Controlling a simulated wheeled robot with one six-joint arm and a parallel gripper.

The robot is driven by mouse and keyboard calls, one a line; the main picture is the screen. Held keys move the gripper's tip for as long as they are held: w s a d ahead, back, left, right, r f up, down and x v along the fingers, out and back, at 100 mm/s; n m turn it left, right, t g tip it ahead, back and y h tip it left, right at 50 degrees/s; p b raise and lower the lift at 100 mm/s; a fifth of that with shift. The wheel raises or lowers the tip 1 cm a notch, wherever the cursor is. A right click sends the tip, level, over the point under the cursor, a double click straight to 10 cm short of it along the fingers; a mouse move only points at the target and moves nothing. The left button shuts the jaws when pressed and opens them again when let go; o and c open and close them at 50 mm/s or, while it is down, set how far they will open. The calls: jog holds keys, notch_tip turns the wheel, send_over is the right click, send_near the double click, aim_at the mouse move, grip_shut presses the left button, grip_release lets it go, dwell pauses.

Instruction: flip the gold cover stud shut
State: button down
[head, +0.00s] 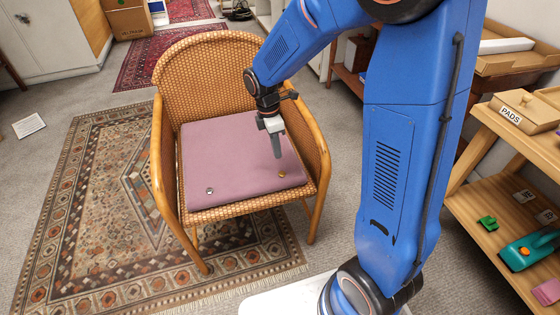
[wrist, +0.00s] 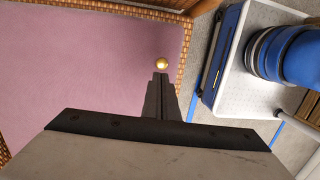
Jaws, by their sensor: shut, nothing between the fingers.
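The gold cover stud (head: 282,175) sits near the front right corner of the pink seat cushion (head: 225,165) on the wicker chair. In the wrist view the gold stud (wrist: 161,64) shows as a small round knob just beyond my fingertips. My gripper (head: 278,154) points down over the cushion, a little behind the stud. Its fingers are shut and hold nothing; they also show in the wrist view (wrist: 160,78). I cannot tell whether the fingertips touch the stud. A silver stud (head: 210,190) sits near the cushion's front left corner.
The chair's curved wooden arms (head: 160,165) stand on both sides of the cushion. A wooden shelf (head: 500,225) with a "PADS" box (head: 522,112), a teal tool (head: 532,250) and small items is at the right. A patterned rug (head: 95,215) lies under the chair.

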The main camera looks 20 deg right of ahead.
jog(key=shift+w+a+r, duration=0.1)
jog(key=shift+r, duration=0.9)
jog(key=shift+w+a+r, duration=0.1)
jog(key=shift+w+r, duration=0.05)
jog(key=shift+r, duration=0.8)
jog(key=shift+w+a+r, duration=0.1)
jog(key=shift+r, duration=0.9)
jog(key=s+d+r+m+t+y, duration=0.1)
jog(key=s+d+r+m, duration=0.2)
jog(key=s+r+m, duration=0.3)
jog(key=s+d+r+m+t, duration=0.2)
jog(key=s+d+r+m, duration=0.15)
jog(key=s, duration=0.35)
jog(key=s+d+r+m+t, duration=0.1)
jog(key=s+d+m+t, duration=0.1)
jog(key=s+m, duration=0.6)
jog(key=s+d, duration=0.1)
jog(key=s, duration=0.4)
jog(key=shift+s+d+r+t, duration=0.2)
jog(key=shift+r+t, duration=0.15)
jog(key=shift+t, duration=0.05)
jog(key=shift+d+m, duration=0.1)
jog(key=shift+m, duration=0.15)
